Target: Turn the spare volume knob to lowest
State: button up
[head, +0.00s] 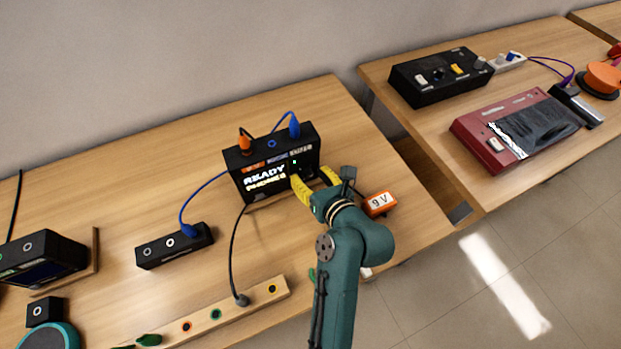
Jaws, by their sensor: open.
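My gripper (313,180) has yellow fingers. It is open, with its fingertips at the lower right of the front of a black box (233,160). The box has a lit screen (264,178) reading "READY" and a second line too small to read surely. Any knob on that lower right part of the front is hidden by the fingers. I cannot tell whether the fingers touch the box. No knob can be surely made out as the spare volume knob, and its setting cannot be seen.
An orange 9 V block (380,204) lies right of my gripper. Blue and orange plugs stand on the box. A small black unit (175,246) and a wooden socket strip (230,312) lie left and front. On the right table are a black control box (440,77) and a red device (477,127).

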grip_shut()
jog(key=shift+r+p, duration=0.2)
jog(key=shift+p, duration=0.3)
